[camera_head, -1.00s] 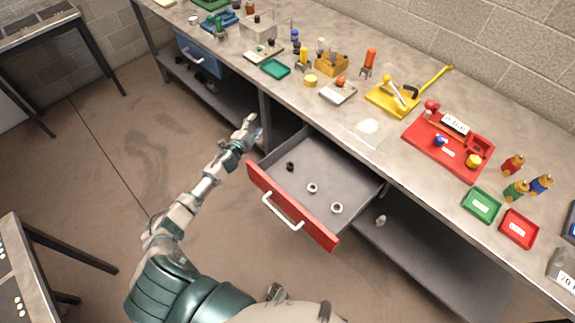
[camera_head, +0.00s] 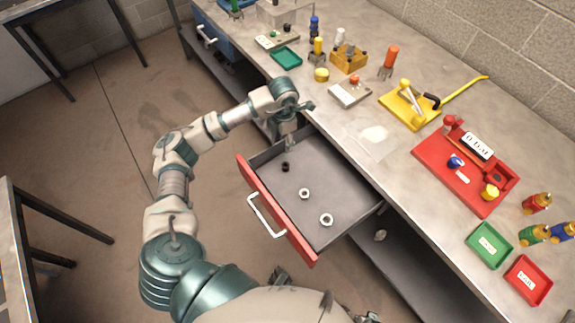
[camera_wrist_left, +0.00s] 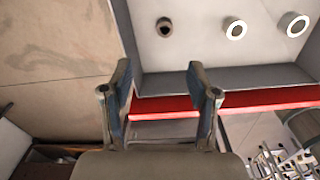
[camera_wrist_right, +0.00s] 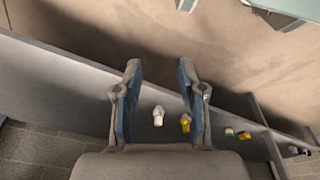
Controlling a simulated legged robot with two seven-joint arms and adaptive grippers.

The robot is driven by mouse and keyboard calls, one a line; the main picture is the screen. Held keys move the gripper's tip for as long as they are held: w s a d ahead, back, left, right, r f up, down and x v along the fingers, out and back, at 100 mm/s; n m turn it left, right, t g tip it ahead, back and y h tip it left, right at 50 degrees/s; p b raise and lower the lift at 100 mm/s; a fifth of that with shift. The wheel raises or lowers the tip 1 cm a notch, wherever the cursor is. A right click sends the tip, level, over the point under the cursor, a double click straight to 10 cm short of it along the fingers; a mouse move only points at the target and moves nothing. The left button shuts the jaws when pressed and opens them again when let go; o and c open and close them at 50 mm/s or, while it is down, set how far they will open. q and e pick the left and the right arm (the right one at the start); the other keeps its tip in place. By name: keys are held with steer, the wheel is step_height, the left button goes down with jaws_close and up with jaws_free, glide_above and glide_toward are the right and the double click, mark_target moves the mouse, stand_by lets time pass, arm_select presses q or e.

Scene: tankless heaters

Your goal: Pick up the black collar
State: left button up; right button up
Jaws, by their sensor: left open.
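Two pale rings, one (camera_head: 304,194) and another (camera_head: 326,219), lie in the same drawer. The red drawer front (camera_head: 275,213) and grey walls bound the space. The workbench edge overhangs the drawer's back. A lower shelf (camera_head: 425,275) lies under the bench.

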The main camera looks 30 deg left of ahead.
arm_select(q)
glide_above(286, 165)
steer(key=f, duration=0.9)
steer(key=shift+w+a+f+b, duration=0.15)
steer(key=shift+w+a+b, duration=0.1)
steer(key=shift+b, duration=0.1)
steer(key=shift+d+f, duration=0.25)
steer(key=shift+f, duration=0.1)
steer(key=shift+s+f, duration=0.1)
steer(key=shift+f, duration=0.25)
steer(key=f, duration=0.4)
steer(key=shift+s+a, duration=0.15)
steer(key=shift+s, duration=0.05)
steer(key=shift+a+f, duration=0.15)
steer(key=shift+f, duration=0.15)
steer(key=shift+d+r, duration=0.1)
steer(key=shift+d, duration=0.15)
steer(key=c, duration=1.1)
jaws_close()
arm_select(e)
steer(key=r, duration=0.3)
steer(key=shift+w+d, duration=0.15)
steer(key=shift+w, duration=0.15)
